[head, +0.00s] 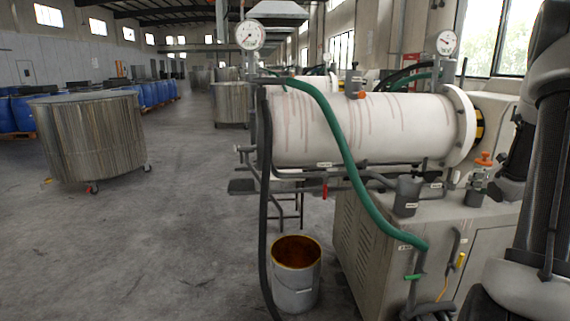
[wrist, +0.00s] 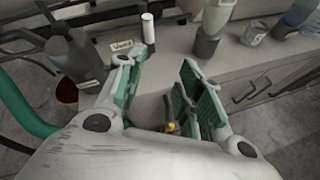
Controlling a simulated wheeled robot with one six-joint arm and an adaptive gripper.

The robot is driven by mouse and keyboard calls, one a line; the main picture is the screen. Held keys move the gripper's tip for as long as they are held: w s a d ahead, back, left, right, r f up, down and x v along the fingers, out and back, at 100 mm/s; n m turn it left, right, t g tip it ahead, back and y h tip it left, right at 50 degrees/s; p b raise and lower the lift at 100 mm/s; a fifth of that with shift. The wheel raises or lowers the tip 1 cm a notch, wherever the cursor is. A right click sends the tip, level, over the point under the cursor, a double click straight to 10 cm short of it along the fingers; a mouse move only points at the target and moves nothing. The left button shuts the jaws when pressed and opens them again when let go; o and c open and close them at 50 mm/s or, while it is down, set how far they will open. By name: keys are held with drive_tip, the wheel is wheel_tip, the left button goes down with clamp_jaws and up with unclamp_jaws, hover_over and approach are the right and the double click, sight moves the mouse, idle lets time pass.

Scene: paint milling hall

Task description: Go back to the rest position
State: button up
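My gripper (wrist: 160,92) shows in the wrist view with its two green-padded fingers spread apart. It is open, with nothing held between the pads. Below the gap, a small yellow-tipped handle (wrist: 170,127) shows against the grey machine cabinet (wrist: 262,75). My arm fills the right edge of the head view, and the gripper itself is out of that view. The white horizontal mill cylinder (head: 375,125) lies on top of the machine in the head view.
A green hose (head: 345,160) loops down the mill's front, beside a black hose (head: 264,200). A bucket (head: 296,288) with brown contents stands on the floor. Steel vats (head: 95,140) and blue drums (head: 150,93) stand left. The floor (head: 165,240) between is clear.

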drive_tip(key=s+d+f+m+g, duration=0.1)
drive_tip(key=s+f+m+g, duration=0.3)
drive_tip(key=s+f+m, duration=0.4)
drive_tip(key=s+a+r+m+g, duration=0.3)
drive_tip(key=s+a+m+g, duration=0.25)
drive_tip(key=s+m, duration=0.55)
drive_tip(key=s+a+r+m+y, duration=0.1)
drive_tip(key=s+a+r+m, duration=0.2)
drive_tip(key=a, duration=0.7)
drive_tip(key=s+a+r+m+t+y, duration=0.1)
drive_tip(key=s+a+r+m, duration=0.3)
drive_tip(key=a+r, duration=0.4)
drive_tip(key=s+a+r+m+y, duration=0.1)
drive_tip(key=s+a+r+m, duration=0.2)
drive_tip(key=a, duration=0.9)
wheel_tip(320, 180, up, 3)
drive_tip(key=s, duration=0.2)
drive_tip(key=shift+s+a+f+t, duration=0.15)
drive_tip(key=shift+s+a+t, duration=0.2)
drive_tip(key=shift+s, duration=0.05)
